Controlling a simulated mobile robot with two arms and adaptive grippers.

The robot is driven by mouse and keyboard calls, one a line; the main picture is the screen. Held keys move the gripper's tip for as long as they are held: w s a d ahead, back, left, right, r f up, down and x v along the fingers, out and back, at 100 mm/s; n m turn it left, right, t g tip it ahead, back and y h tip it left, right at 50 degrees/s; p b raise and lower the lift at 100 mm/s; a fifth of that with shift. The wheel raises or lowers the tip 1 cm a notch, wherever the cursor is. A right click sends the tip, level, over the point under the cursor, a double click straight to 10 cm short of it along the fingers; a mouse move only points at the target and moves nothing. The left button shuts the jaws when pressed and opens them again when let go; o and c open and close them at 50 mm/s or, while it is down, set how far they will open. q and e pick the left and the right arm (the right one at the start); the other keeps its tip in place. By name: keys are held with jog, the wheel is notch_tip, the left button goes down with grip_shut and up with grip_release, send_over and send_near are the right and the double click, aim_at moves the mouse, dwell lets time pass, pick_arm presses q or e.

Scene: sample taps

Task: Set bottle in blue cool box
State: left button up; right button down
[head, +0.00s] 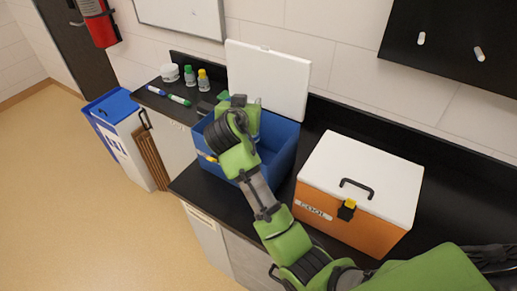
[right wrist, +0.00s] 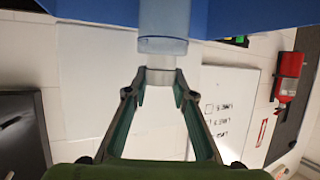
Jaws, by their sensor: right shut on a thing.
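The blue cool box (head: 281,146) stands on the dark counter with its white lid (head: 268,78) raised at the back. My right gripper (head: 240,106) is over its opening in the head view. In the right wrist view, my right gripper (right wrist: 153,88) is shut on the narrow, pale end of a clear bluish bottle (right wrist: 163,22). The bottle's wider body extends beyond the fingertips, between blue surfaces of the box. My arm hides the bottle and much of the box's inside in the head view. My left gripper is not in view.
A closed orange cool box (head: 330,214) with a white lid stands to the right. A white jar (head: 170,73), small bottles with green (head: 189,76) and yellow (head: 203,80) caps, and markers (head: 179,100) lie to the left. A blue-lidded bin (head: 113,106) stands on the floor.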

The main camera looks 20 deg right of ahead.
notch_tip(320, 180, down, 3)
jog(key=shift+s+a+p, duration=0.1)
jog(key=shift+p, duration=0.45)
jog(key=shift+a+f, duration=0.9)
jog(key=shift+a, duration=0.15)
jog(key=shift+d+f+p, duration=0.2)
jog(key=shift+f+p, duration=0.45)
jog(key=shift+f, duration=0.5)
jog(key=shift+d+f, duration=0.35)
jog(key=shift+f, duration=0.55)
jog(key=shift+a, duration=0.1)
jog(key=shift+a+f, duration=0.1)
jog(key=shift+f, duration=0.05)
jog(key=shift+f+b, duration=0.2)
jog(key=shift+b, duration=0.15)
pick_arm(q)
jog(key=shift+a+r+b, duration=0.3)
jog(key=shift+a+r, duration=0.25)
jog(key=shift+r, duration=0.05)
pick_arm(e)
jog(key=shift+f, duration=0.25)
